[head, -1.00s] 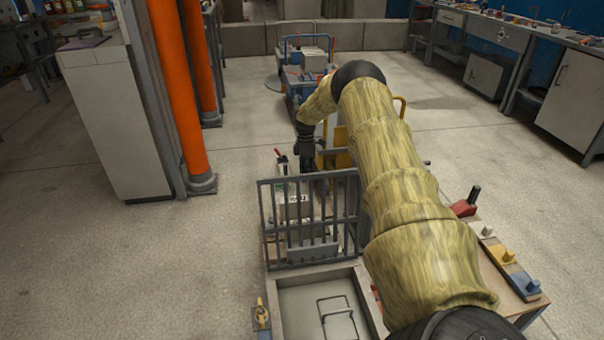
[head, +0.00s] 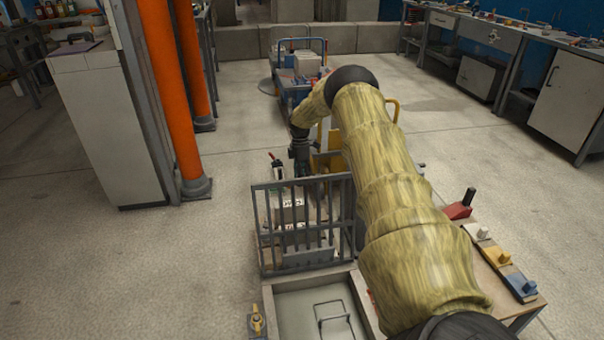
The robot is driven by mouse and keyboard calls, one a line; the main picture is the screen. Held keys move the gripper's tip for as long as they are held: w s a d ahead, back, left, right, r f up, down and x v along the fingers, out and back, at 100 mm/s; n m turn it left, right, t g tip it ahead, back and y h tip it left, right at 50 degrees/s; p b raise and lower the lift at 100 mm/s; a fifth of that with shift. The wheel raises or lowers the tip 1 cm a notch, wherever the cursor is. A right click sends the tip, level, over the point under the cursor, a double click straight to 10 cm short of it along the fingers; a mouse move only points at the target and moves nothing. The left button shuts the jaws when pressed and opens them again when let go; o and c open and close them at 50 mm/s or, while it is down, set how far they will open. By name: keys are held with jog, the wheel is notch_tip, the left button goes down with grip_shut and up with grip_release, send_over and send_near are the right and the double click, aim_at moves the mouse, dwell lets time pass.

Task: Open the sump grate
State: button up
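The dark grey barred grate (head: 264,226) stands upright at the far edge of a pale rectangular sump frame (head: 268,298). Inside the frame is a pale flat surface (head: 298,312) with a thin bent metal loop (head: 334,312) on it. My gripper (head: 302,172) is dark and points down just beyond the grate's top edge, near its middle. Its fingertips are partly hidden, so I cannot tell whether it is open or touches the bars. My arm covers the right side of the grate and frame.
A box (head: 290,212) with a pale label shows behind the bars. A yellow-handled fitting (head: 257,320) is left of the frame. A bench with coloured switches (head: 498,257) is at right. Orange pillars (head: 172,95) and a grey cabinet (head: 100,130) stand left. A cart (head: 300,68) is beyond.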

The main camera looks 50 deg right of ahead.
jog(key=v, duration=1.1)
jog(key=shift+r, duration=0.4)
jog(key=shift+d+f, duration=0.1)
jog(key=shift+d, duration=0.05)
